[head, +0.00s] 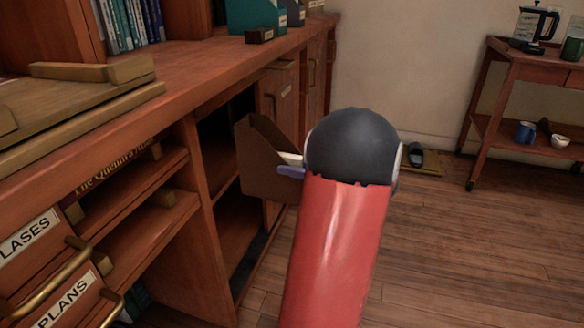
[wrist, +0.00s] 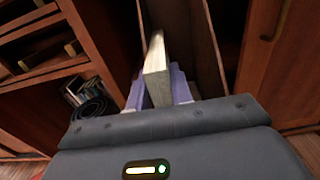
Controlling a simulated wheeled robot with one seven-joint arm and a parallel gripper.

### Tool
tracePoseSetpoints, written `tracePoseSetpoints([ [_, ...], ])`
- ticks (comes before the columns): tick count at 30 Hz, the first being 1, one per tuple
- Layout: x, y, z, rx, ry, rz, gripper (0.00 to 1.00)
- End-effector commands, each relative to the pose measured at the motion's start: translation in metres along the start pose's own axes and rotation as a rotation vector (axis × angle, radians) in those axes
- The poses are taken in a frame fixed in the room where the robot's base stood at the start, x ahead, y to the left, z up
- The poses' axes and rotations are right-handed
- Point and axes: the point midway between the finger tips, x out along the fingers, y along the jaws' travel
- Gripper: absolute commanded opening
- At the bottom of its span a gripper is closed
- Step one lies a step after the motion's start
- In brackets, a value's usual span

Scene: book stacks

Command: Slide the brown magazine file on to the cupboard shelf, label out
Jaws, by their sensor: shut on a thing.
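The brown magazine file (head: 262,165) is upright in the head view, in front of the open cupboard (head: 222,170) under the long counter. My gripper (head: 291,165) is shut at the file's right edge, on a pale cream part. In the wrist view my gripper (wrist: 158,88) has its purple fingers on both sides of this cream block (wrist: 157,70). Brown panels rise beyond and beside it there. The file covers part of the cupboard opening. The cupboard's inside is dark, with a shelf board (head: 240,222) partly visible. I cannot make out a label on the file.
Left of the opening are open shelves (head: 150,215) and labelled drawers (head: 70,285) with brass handles. A wooden door (head: 275,95) is on its right. The counter (head: 200,65) holds books and boxes. A trolley (head: 520,110) stands far right.

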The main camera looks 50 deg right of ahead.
Motion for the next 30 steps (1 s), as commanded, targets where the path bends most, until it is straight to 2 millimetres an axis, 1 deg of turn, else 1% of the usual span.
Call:
tracePoseSetpoints([
  [30, 0.090, 0.001, 0.002, -0.003, -0.004, 0.004, 0.00],
])
